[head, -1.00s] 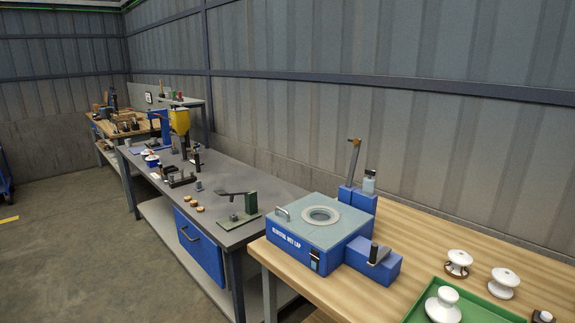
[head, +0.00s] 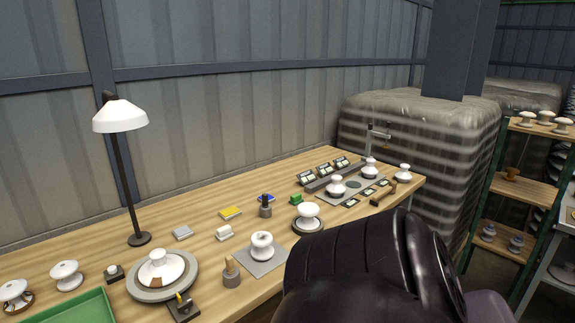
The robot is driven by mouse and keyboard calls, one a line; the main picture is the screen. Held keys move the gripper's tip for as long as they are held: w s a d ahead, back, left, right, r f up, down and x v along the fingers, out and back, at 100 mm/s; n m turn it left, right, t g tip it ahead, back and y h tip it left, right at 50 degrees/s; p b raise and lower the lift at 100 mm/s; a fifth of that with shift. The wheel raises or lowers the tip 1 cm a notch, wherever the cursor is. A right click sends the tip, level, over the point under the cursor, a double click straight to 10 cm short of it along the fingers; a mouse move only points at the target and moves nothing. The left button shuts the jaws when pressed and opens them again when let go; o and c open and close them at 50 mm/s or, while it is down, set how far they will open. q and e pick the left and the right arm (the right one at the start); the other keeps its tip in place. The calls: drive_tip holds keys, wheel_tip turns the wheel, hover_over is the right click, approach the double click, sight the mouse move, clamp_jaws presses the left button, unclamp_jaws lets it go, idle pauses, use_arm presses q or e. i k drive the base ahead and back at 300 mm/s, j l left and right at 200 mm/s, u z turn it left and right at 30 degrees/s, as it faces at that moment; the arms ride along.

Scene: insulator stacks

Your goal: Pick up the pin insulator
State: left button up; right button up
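Several white insulators stand on the wooden bench, and I cannot tell which is the pin insulator. One large insulator (head: 160,268) sits on a round grey turntable (head: 188,286). Another insulator (head: 262,245) stands on a square grey mat (head: 283,262). A third insulator (head: 308,213) rests on a dark round base. Other white insulators stand at the left end (head: 66,275) and toward the far right end (head: 337,185). Neither gripper is in view. A large dark part of my own arm hides the bench's front right.
A green tray (head: 85,308) lies at lower left. A white-shaded lamp (head: 120,118) stands at the back left. A shelf rack (head: 527,187) with insulators stands at right, near a wrapped pallet stack (head: 415,130). Small tools and blocks dot the bench.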

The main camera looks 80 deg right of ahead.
sight(369, 171)
drive_tip(key=z, duration=3.15)
drive_tip(key=i+l+u, duration=0.15)
drive_tip(key=u, duration=0.7)
drive_tip(key=i+l+u, duration=0.15)
drive_tip(key=l+u, duration=0.15)
drive_tip(key=i+l+u, duration=0.1)
drive_tip(key=l+u, duration=0.2)
drive_tip(key=l, duration=0.15)
drive_tip(key=l+u, duration=0.25)
drive_tip(key=l, duration=0.6)
drive_tip(key=i+l, duration=0.1)
drive_tip(key=l, duration=1.05)
drive_tip(key=i+l, duration=0.15)
drive_tip(key=l, duration=0.4)
drive_tip(key=u, duration=0.05)
